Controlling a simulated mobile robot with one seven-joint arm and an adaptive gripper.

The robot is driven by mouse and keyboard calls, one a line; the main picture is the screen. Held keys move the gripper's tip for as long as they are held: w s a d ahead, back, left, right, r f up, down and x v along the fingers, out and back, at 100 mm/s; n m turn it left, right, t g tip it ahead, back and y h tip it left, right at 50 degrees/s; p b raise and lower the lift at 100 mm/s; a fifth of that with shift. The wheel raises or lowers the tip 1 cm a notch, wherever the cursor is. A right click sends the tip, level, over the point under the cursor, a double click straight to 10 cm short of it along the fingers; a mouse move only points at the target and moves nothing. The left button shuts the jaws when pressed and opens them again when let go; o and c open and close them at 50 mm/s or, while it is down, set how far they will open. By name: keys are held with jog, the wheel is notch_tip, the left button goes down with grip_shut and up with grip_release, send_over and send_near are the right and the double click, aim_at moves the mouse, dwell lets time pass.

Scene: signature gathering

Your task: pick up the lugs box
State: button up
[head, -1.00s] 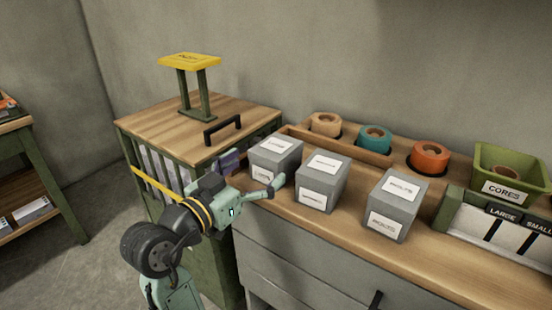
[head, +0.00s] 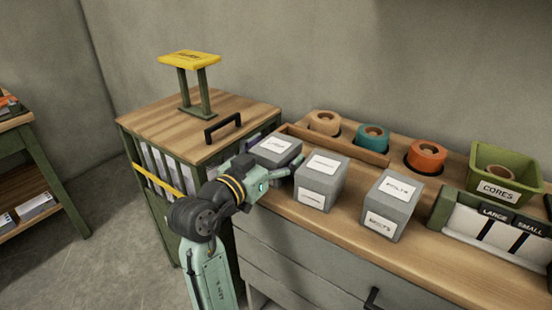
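Three grey boxes with white labels stand in a row on the wooden bench top. The left box (head: 287,150) has a small label that I cannot read clearly. The middle box (head: 322,183) has an unreadable label, and the right box (head: 391,204) appears to read "BOLTS". My gripper (head: 275,168) is at the front of the left box, hiding much of its front face. One pale green finger reaches along its right side, near the gap to the middle box. The other finger is hidden, so I cannot tell whether the gripper grips the box.
A wood-topped cabinet (head: 150,125) with a black handle and yellow stand is at left. Tape rolls (head: 372,138) sit behind the boxes. A green "CORES" bin (head: 497,190) and a "LARGE"/"SMALL" sorter (head: 490,232) are at right. Bare bench separates the middle and right boxes.

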jog(key=c, duration=1.1)
jog(key=shift+r, duration=0.15)
